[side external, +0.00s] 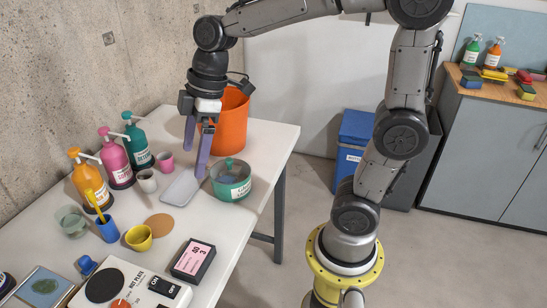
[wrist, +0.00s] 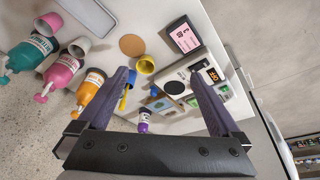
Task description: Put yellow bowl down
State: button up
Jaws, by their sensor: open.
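The yellow bowl (side external: 138,239) rests on the white table beside a round cork coaster (side external: 159,226). It also shows in the wrist view (wrist: 146,65), below the coaster (wrist: 132,45). My gripper (side external: 195,162) is open and empty, its fingers pointing down above the far part of the table, near the white tray and the orange bucket. It is well apart from the bowl. In the wrist view my two fingers (wrist: 160,75) are spread wide with nothing held between them.
Several pump bottles (side external: 115,161) line the wall side. A blue cup (side external: 107,230), a black box (side external: 193,260) and a hot plate (side external: 125,287) surround the bowl.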

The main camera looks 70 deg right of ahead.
jog(key=s+d+f+m+t+h, duration=0.1)
jog(key=s+d+m+t+h, duration=0.1)
jog(key=s+m, duration=0.7)
jog(key=s+d+t, duration=0.1)
jog(key=s, duration=0.5)
jog(key=shift+d, duration=0.35)
